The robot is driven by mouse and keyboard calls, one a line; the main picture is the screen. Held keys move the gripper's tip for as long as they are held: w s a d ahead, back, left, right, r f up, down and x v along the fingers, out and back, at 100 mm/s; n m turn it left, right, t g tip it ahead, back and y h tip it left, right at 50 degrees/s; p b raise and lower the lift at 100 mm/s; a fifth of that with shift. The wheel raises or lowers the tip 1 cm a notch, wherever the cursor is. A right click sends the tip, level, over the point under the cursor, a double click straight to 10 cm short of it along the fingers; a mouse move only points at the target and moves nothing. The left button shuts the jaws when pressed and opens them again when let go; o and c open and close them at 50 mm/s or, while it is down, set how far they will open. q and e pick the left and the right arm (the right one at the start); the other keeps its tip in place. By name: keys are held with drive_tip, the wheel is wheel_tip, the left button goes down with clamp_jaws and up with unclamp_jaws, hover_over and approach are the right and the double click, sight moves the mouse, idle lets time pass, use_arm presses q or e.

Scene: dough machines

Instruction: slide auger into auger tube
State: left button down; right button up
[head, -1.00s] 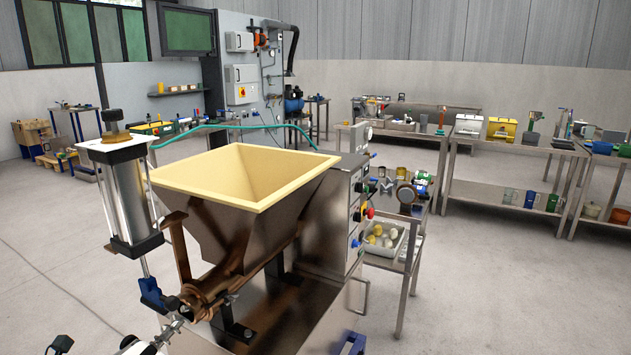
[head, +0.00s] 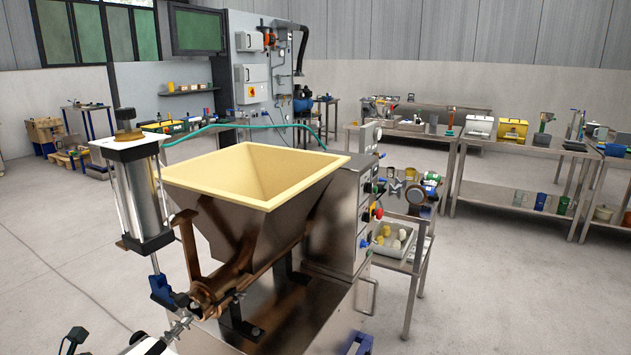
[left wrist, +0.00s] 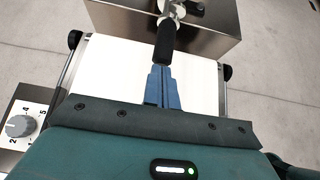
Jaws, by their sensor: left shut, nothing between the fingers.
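In the head view a bronze-coloured tube (head: 208,294) lies under the cream-rimmed hopper (head: 262,176), its open end toward the lower left. A steel screw-like part (head: 180,326), apparently the auger, lies at that end; I cannot tell how far it reaches inside. White and black parts near its outer end are cut off by the frame. In the left wrist view my left gripper (left wrist: 162,88) has its blue fingers shut and empty. A black handle (left wrist: 166,42) on a steel fitting is just beyond the fingertips; I cannot tell whether they touch. My right gripper is not seen.
An upright cylinder (head: 140,200) with a rod and blue end piece (head: 163,291) stands left of the hopper. A control box (head: 352,215) is on its right. The left wrist view shows a white surface (left wrist: 105,75) and a dial (left wrist: 20,125). Open floor lies at right.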

use_arm(q)
drive_tip(key=shift+w+d, duration=0.1)
drive_tip(key=shift+d, duration=0.1)
drive_tip(key=shift+s+a, duration=0.4)
drive_tip(key=shift+s, duration=0.35)
drive_tip(key=shift+s+a, duration=0.45)
drive_tip(key=shift+s, duration=0.3)
drive_tip(key=shift+s+a, duration=0.4)
drive_tip(key=shift+s, duration=0.35)
